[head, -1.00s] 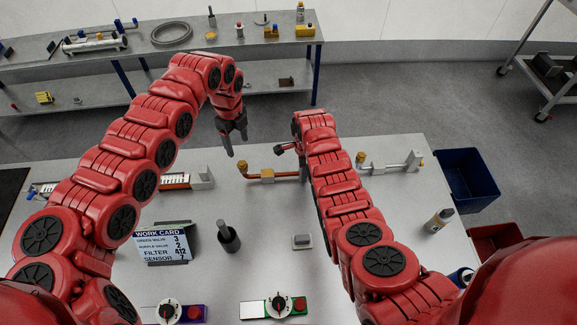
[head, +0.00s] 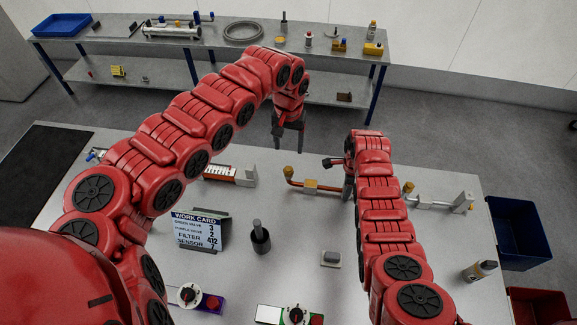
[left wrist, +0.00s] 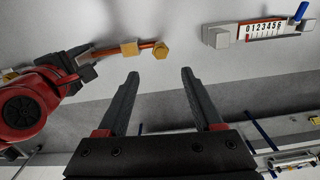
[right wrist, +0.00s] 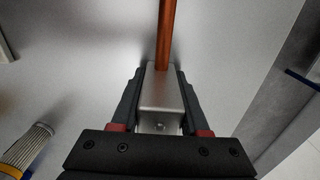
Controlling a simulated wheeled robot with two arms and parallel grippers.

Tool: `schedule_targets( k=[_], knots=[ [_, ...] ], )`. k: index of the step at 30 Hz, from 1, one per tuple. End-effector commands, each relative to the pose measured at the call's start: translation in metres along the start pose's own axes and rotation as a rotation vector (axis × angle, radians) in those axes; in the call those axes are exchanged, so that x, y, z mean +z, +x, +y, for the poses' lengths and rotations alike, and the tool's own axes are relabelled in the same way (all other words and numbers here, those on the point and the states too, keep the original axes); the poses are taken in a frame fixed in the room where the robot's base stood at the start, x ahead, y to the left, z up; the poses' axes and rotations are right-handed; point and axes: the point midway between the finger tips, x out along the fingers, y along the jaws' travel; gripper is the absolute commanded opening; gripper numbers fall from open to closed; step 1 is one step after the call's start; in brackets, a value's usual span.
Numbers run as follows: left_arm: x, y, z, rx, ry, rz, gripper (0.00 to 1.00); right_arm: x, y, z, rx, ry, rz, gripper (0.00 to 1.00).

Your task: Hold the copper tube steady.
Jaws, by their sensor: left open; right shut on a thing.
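The copper tube (head: 330,189) runs along the back of the table, with a brass elbow nut (head: 289,172) at its left end and a brass block (head: 311,187) on it. My right gripper (head: 348,188) is shut on a grey metal block (right wrist: 160,92) at the tube's right part; the tube (right wrist: 165,35) extends straight out of that block in the right wrist view. My left gripper (head: 289,140) is open and empty, above and behind the nut. In the left wrist view the nut (left wrist: 161,50) lies beyond the left gripper's open fingers (left wrist: 158,75), apart from them.
A gauge with numbers (head: 225,172) stands left of the tube, and a grey fitting with a brass cap (head: 435,202) right of it. A work card (head: 197,230), a dark handled tool (head: 260,238) and a small grey box (head: 331,258) stand in front. A blue bin (head: 520,232) is at right.

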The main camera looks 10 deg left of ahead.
Motion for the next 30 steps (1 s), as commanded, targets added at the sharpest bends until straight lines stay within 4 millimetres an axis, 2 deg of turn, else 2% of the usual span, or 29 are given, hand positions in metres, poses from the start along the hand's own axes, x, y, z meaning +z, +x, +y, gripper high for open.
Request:
schedule_targets(
  k=[9, 15, 19, 24, 26, 30],
  knots=[
    [0.001, -0.005, 0.000, -0.001, -0.859, -0.001, 0.68, 0.000, 0.000, 0.000, -0.001, 0.000, 0.000, 0.00],
    [0.000, -0.008, 0.000, -0.001, -1.320, -0.001, 0.68, 0.000, 0.000, 0.000, -0.001, 0.000, 0.000, 0.00],
    [0.000, -0.010, -0.001, -0.001, -1.511, 0.000, 0.68, 0.000, 0.000, 0.000, -0.001, 0.000, 0.000, 0.00],
    [0.000, -0.008, 0.000, -0.001, -1.622, -0.001, 0.68, 0.000, 0.000, 0.000, -0.001, 0.000, 0.000, 0.00],
    [0.001, -0.003, 0.000, -0.001, -1.631, -0.003, 0.68, 0.000, 0.000, 0.000, -0.001, 0.000, 0.000, 0.00],
    [0.002, 0.021, 0.000, -0.003, -1.633, -0.006, 0.68, 0.000, 0.000, 0.000, -0.001, 0.000, 0.000, 0.00]
  ],
)
